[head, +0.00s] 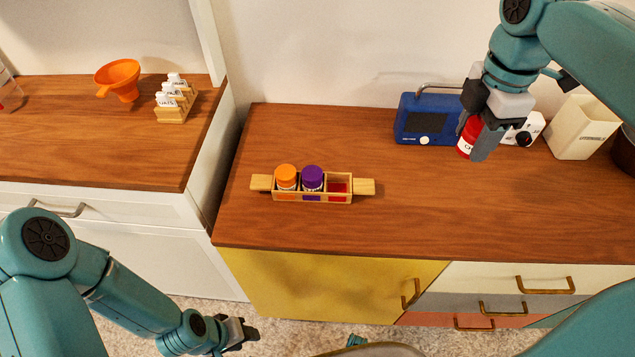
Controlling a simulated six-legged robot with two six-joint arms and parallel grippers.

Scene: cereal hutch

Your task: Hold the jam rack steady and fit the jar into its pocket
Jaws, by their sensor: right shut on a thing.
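The wooden jam rack (363,187) lies on the brown counter in the head view, with a handle at each end. An orange-lidded jar (286,174) stands in its left pocket and a purple-lidded jar (312,176) in its middle pocket. The right pocket is empty and shows a red floor (338,188). My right gripper (473,138) is shut on a red jar (467,136) with a white label, to the right of and behind the rack. The gripper's fingers partly hide this jar. My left gripper (243,334) is low in front of the counter, apart from the rack; its jaw opening is unclear.
A blue radio (420,121) stands behind the red jar, with a white device (530,126) and a cream container (582,127) to the right. The counter around the rack is clear. On the left counter are an orange funnel (121,80) and a small rack of white-topped bottles (173,113).

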